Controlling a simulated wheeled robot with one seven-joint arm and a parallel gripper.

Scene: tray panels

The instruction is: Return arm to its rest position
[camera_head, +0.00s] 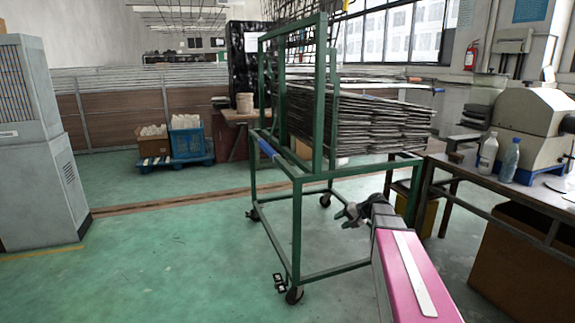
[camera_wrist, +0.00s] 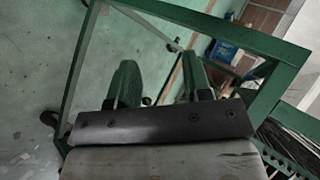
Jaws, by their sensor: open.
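My gripper (camera_head: 350,213) is in the head view at the end of my pink and grey arm, in front of the lower right part of a green wheeled rack (camera_head: 297,225). In the wrist view my gripper (camera_wrist: 160,82) has its two fingers apart with nothing between them. Green rack bars (camera_wrist: 215,25) cross beyond the fingers in that view. A stack of dark flat panels (camera_head: 360,122) lies on the rack's upper level, above and behind my gripper. The exact gap between the fingers and the rack bars is hard to tell.
A work table (camera_head: 480,172) stands at the right with two bottles (camera_head: 488,153) and a beige machine (camera_head: 530,125) on it. A grey cabinet (camera_head: 35,140) is at the left. Blue and brown crates (camera_head: 186,137) stand behind. The green floor (camera_head: 150,260) at left is clear.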

